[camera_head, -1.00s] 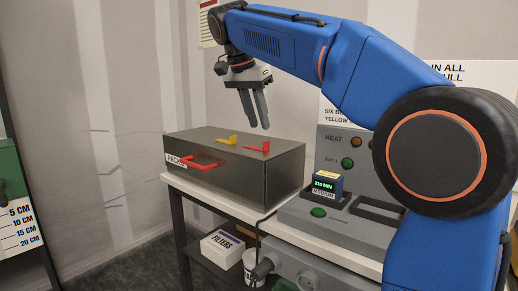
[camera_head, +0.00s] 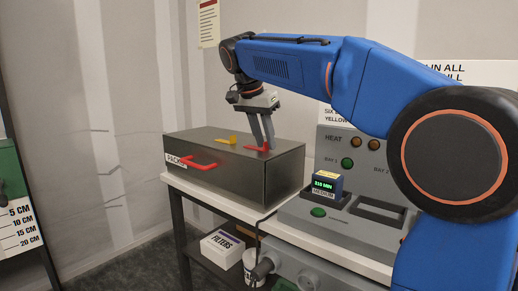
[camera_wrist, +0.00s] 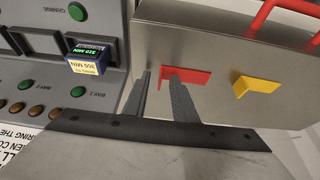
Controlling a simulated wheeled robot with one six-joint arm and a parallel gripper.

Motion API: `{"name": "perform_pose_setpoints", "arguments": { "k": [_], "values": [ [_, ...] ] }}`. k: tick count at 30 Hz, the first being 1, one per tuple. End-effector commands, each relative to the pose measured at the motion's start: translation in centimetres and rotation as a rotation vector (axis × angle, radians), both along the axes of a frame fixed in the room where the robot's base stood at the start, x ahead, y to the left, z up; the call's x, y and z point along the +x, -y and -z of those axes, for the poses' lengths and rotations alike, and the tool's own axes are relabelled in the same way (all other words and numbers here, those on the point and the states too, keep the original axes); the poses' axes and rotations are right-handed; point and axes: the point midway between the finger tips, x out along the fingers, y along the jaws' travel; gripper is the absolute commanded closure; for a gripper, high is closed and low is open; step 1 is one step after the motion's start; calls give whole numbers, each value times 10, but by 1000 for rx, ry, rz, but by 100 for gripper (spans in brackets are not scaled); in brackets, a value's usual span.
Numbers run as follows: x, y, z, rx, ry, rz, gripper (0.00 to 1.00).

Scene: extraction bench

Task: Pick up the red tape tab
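The red tape tab (camera_head: 255,149) is a small L-shaped piece on top of the dark metal case (camera_head: 235,180), near its right side. My gripper (camera_head: 262,143) points down right at the tab, its fingertips close to the case top. In the wrist view my gripper (camera_wrist: 160,75) has its two fingers apart, with the left end of the red tab (camera_wrist: 192,76) showing between them. The right finger covers part of the tab. I cannot tell whether either finger touches it.
A yellow tab (camera_head: 229,140) lies left of the red one. A red handle (camera_head: 198,163) is on the case front. A grey control unit (camera_head: 345,165) with a small display block (camera_head: 327,183) stands to the right. The case top's left part is clear.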

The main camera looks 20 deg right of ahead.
Motion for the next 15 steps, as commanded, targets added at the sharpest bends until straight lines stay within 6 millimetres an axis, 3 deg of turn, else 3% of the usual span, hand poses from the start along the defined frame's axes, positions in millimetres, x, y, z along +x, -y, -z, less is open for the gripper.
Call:
{"name": "perform_pose_setpoints", "arguments": {
  "k": [1, 3, 15],
  "values": [
    [0, 0, 0, 0, 0, 0, 85],
    [0, 0, 0, 0, 0, 0, 100],
    [0, 0, -2, 0, 0, 0, 100]
  ]
}}
